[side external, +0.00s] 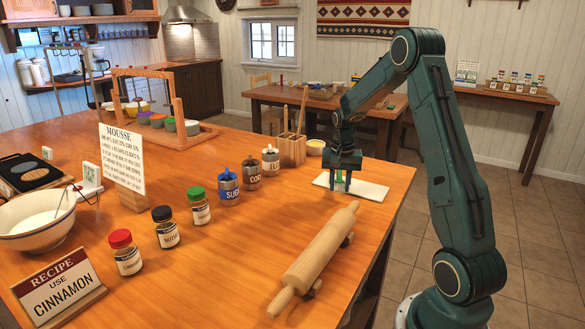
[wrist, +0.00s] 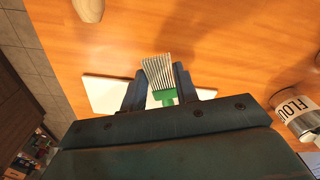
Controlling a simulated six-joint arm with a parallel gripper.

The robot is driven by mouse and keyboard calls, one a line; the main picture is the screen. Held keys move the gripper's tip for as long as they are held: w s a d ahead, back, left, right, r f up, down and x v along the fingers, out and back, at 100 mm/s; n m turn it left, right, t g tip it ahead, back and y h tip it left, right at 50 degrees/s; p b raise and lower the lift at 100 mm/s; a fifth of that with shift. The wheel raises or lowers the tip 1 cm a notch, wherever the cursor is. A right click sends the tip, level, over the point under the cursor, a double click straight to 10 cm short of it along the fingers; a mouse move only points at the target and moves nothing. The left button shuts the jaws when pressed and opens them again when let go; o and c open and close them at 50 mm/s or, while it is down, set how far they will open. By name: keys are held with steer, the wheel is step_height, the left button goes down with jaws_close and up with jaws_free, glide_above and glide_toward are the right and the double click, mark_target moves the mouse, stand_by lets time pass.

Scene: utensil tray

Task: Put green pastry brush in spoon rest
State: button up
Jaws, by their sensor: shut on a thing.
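The green pastry brush shows in the wrist view with pale, striped bristles (wrist: 158,72) and a green ferrule (wrist: 165,97) between my fingers. My gripper (wrist: 159,82) is shut on it; it also shows in the side external view (side external: 345,172), pointing down at the table's far right. A bit of green shows between the fingers there. A flat white slab (side external: 368,189) lies under and beside my gripper, also in the wrist view (wrist: 103,93). I cannot tell whether it is the spoon rest, or whether the brush touches it. The brush's handle is mostly hidden.
A wooden holder with tall utensils (side external: 292,150) and a small bowl (side external: 315,147) stand behind left of my gripper. Labelled cans (side external: 271,161) stand to the left; the flour can (wrist: 297,112) shows at right in the wrist view. A rolling pin (side external: 315,258) lies nearer the camera.

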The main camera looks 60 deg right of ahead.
steer(key=shift+f, duration=1.2)
steer(key=shift+f, duration=0.15)
steer(key=o, duration=1.1)
steer(key=shift+c, duration=0.2)
step_height(320, 180, up, 12)
steer(key=shift+s+a, duration=0.2)
steer(key=shift+a, duration=0.2)
